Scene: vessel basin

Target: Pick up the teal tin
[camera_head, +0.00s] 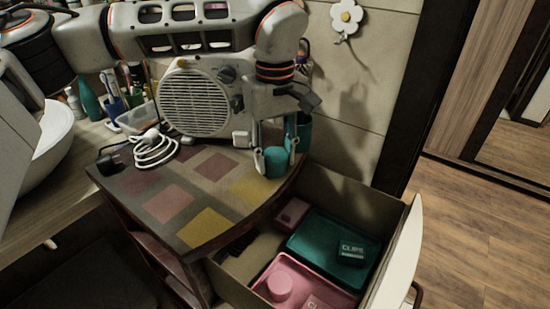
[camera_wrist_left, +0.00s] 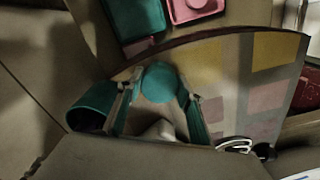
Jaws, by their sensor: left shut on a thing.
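The teal tin (camera_head: 276,161) is a small round teal cylinder near the back right edge of the patchwork cabinet top (camera_head: 170,204). My left gripper (camera_head: 275,150) comes down on it from above, with a finger on either side, shut on it. In the left wrist view the tin (camera_wrist_left: 160,83) shows between the tips of the left gripper (camera_wrist_left: 158,94). I cannot tell whether its base touches the cabinet top. A teal open cup (camera_wrist_left: 92,108) is just outside one finger. My right gripper is in neither view.
A grey fan heater (camera_head: 195,102) and a coiled white cable (camera_head: 153,148) lie left of the gripper. An open drawer (camera_head: 372,204) below right holds a teal tray (camera_head: 315,248) with a clips box (camera_head: 352,251), and a pink tray (camera_head: 318,283). The front of the cabinet top is clear.

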